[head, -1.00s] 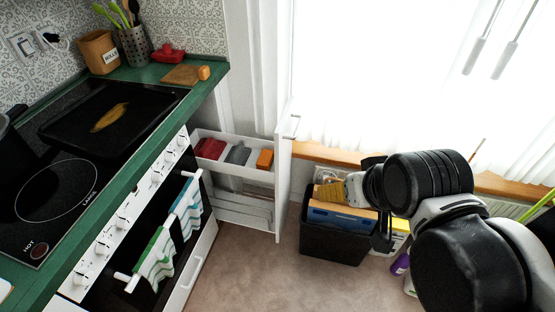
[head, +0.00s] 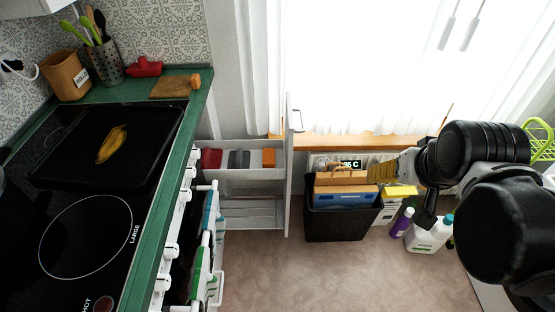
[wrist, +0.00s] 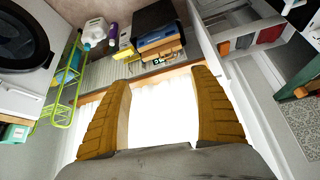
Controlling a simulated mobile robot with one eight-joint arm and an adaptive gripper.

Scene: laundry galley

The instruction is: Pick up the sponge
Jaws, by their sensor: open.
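No object is plainly a sponge. One candidate is a small orange block (head: 196,81) at the right edge of a wooden board on the green counter. Another is an orange block (head: 268,158) in the upper tier of the open pull-out drawer; it also shows in the wrist view (wrist: 223,48). I cannot tell which is the sponge. My gripper (head: 377,172) has ochre fingers and hangs above and beside the black bin, right of the drawer. In the wrist view my gripper (wrist: 164,78) is open, with nothing between its fingers.
The white pull-out drawer (head: 240,175) stands open, with red and grey items beside the orange block. Its tall front panel (head: 289,170) stands between it and my gripper. A black bin (head: 342,222) and bottles (head: 428,236) stand on the floor. Floor in front is clear.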

